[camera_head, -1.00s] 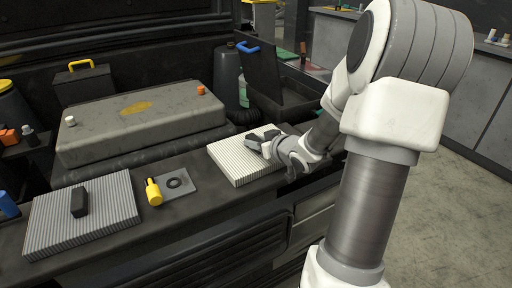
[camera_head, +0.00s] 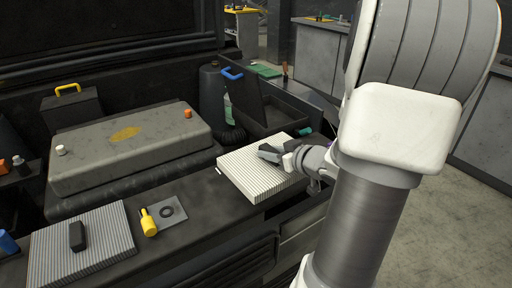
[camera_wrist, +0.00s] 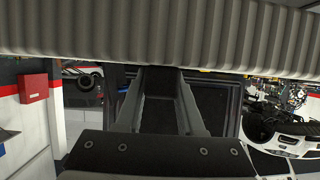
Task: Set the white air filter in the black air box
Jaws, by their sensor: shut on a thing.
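The white air filter (camera_head: 243,172) is a flat ribbed slab with a dark grip piece on top. My gripper (camera_head: 274,153) is shut on that piece, reaching in from the right. The filter is at the right part of the dark front ledge; its underside is hidden, so I cannot tell whether it touches. In the wrist view the ribbed filter (camera_wrist: 160,38) spans the top, with my gripper (camera_wrist: 160,85) below it. The black air box (camera_head: 297,107) stands behind the filter, its lid (camera_head: 259,100) with a blue handle raised. The filter is outside it and hides part of its front.
A grey ribbed filter (camera_head: 82,250) with a black grip lies at the left of the ledge (camera_head: 200,205). A yellow bottle (camera_head: 148,223) and a small plate with a black ring (camera_head: 167,211) lie between. A large grey engine cover (camera_head: 130,150) is behind.

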